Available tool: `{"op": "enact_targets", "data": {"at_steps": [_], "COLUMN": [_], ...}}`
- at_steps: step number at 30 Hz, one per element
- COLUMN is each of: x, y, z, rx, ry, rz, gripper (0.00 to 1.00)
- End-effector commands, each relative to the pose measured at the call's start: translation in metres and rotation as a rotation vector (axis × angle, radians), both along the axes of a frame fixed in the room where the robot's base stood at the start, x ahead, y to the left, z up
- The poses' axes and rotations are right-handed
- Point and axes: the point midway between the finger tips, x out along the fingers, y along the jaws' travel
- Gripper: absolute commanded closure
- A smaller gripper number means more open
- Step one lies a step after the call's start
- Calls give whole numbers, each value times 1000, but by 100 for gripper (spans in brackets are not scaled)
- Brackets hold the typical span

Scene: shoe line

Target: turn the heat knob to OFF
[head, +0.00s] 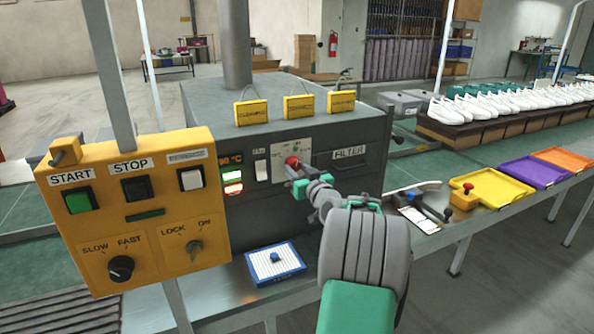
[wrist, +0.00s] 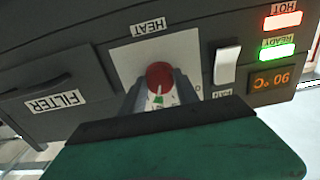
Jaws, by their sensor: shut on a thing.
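The red heat knob (head: 292,160) sits on a pale plate on the front of the grey machine (head: 260,205). In the wrist view, turned upside down, the knob (wrist: 159,74) lies under the label HEAT (wrist: 148,27). My gripper (head: 297,167) reaches the knob from the front right. In the wrist view its two fingers (wrist: 160,82) stand on either side of the knob and are shut on it. A white line on the knob points toward the picture's bottom, near a small green mark. The fingers hide much of the plate's markings, and I cannot read OFF.
Beside the knob are a white rocker switch (wrist: 227,65), lit HOT and READY lamps and a 90 °C display (wrist: 271,80). A FILTER drawer (head: 349,160) is on the other side. A yellow control box (head: 140,245) stands at left. A blue-edged pad (head: 290,277) lies below.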

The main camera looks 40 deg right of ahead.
Motion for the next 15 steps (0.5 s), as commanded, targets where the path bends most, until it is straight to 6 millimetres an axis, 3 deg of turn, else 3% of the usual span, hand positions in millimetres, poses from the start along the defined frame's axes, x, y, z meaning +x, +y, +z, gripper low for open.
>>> {"op": "enact_targets", "data": {"at_steps": [3, 15], "x": [0, 0], "y": [0, 0], "z": [0, -4], "rx": [0, -49], "ry": [0, 12], "rz": [0, 1], "gripper": [100, 100]}}
